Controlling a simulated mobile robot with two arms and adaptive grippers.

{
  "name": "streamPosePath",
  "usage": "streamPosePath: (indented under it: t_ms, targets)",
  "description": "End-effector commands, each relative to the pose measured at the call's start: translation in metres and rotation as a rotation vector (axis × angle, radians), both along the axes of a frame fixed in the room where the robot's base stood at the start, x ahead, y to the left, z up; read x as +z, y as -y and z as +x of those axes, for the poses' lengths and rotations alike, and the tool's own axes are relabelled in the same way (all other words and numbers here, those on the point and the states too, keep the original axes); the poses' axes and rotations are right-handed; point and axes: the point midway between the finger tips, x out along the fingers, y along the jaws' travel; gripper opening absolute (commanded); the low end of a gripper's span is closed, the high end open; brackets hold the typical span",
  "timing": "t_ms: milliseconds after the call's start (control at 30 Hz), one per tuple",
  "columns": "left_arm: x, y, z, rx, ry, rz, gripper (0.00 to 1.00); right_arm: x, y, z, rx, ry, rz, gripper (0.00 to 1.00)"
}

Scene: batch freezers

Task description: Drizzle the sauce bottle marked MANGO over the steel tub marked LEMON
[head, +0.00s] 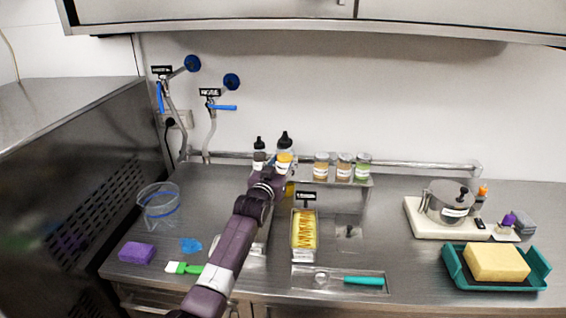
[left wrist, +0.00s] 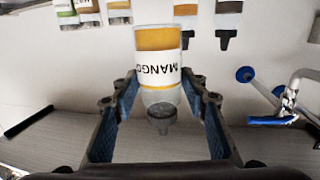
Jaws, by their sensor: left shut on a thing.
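My left gripper (head: 283,170) is shut on the sauce bottle marked MANGO (head: 285,147) at the back of the counter. The bottle is upright with its dark nozzle up. In the left wrist view, the MANGO bottle (left wrist: 158,62) stands between the fingers (left wrist: 163,98), its label readable though inverted. A steel tub (head: 304,238) with yellow contents sits in the counter's middle, right of my arm. A small black sign stands behind it, too small to read, so I cannot tell which tub is LEMON. Another tub (head: 348,232) is at its right. My arm partly hides the area to its left. My right gripper is out of view.
Another sauce bottle (head: 259,157) and several jars (head: 344,167) stand along the back rack. A spatula with a teal handle (head: 363,281) lies on a front tray.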

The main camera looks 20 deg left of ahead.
Motion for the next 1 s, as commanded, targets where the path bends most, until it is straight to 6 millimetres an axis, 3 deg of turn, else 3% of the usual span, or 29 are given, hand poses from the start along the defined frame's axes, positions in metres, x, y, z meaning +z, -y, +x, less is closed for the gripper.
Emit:
streamPosePath:
  t_ms: [233,300,1000]
  targets:
    - [0.007,0.012,-0.031,-0.001,0.000,0.000,0.15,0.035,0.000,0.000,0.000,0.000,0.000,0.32]
    - [0.001,0.016,-0.040,-0.002,0.003,0.001,0.15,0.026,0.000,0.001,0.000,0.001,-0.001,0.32]
    - [0.001,0.052,-0.134,-0.001,0.002,0.001,0.15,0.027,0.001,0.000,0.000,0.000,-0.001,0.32]
